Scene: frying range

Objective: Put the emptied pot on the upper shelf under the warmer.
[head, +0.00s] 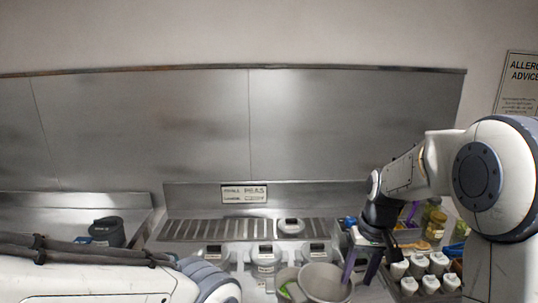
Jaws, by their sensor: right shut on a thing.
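A round, pale grey pot (322,283) is at the bottom centre of the head view, open at the top, its lower part cut off by the frame edge. My right gripper (360,270) reaches down at the pot's right edge, its purple fingers pointing downward. It is shut on the pot, but the exact contact is hard to make out. My left arm crosses the bottom left; its gripper is out of view. A slatted metal shelf (190,230) runs along the back wall, with a white round pot (291,227) at its right part. I cannot tell which part is the warmer.
Several white, labelled containers (264,258) stand in a row in front of the slatted shelf. A second bowl (287,284) with something green touches or overlaps the pot's left side. White-topped bottles (420,264) and jars crowd the right. A dark container (107,231) stands at left.

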